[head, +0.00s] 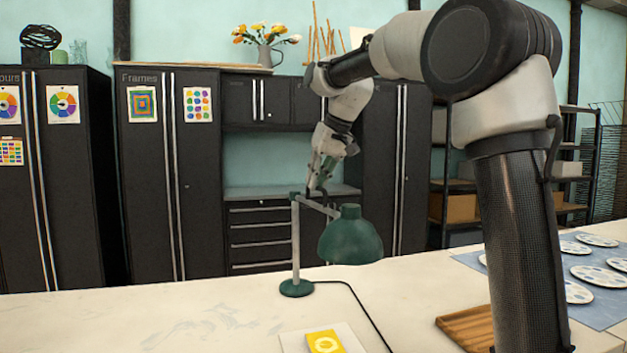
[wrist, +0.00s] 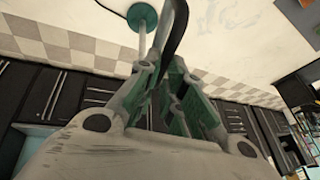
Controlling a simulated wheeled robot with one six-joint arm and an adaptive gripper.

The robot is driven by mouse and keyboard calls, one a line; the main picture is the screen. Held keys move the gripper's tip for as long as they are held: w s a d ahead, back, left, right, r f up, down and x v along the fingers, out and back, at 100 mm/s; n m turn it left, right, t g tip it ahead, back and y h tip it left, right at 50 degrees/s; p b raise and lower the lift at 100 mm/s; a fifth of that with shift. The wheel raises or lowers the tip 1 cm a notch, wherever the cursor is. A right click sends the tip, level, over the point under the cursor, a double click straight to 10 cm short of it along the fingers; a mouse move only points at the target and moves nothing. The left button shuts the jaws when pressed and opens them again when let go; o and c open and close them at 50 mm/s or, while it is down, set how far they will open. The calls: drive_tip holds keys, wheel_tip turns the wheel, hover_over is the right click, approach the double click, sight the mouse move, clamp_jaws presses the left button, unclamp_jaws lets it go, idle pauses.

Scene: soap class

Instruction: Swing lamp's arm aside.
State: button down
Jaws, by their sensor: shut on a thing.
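The desk lamp has a green shade (head: 350,238), a grey upright post (head: 295,240) and a round green base (head: 296,288) on the pale table. Its short arm (head: 317,205) runs from the top of the post to the right, with the shade hanging at its end over the table. My gripper (head: 320,186) comes down from above and is shut on the lamp's arm near the post. In the wrist view the lamp's base (wrist: 142,18) shows at the top, and a dark bar (wrist: 174,40) runs between my fingers. The shade is not clearly visible there.
A yellow packet (head: 325,342) lies on a pale sheet in front of the lamp. A black cord (head: 362,310) runs from the base across the table. A wooden board (head: 465,325) and a blue mat with several white palettes (head: 598,275) lie at right. The table's left side is clear.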

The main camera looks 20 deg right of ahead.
drive_tip(key=w+d+n+g+y, duration=0.2)
drive_tip(key=w+d+n+g, duration=0.2)
drive_tip(key=w+d+n, duration=0.4)
drive_tip(key=shift+w+d+n, duration=0.2)
drive_tip(key=shift+d+n, duration=0.7)
drive_tip(key=shift+n, duration=0.8)
drive_tip(key=c, duration=1.5)
unclamp_jaws()
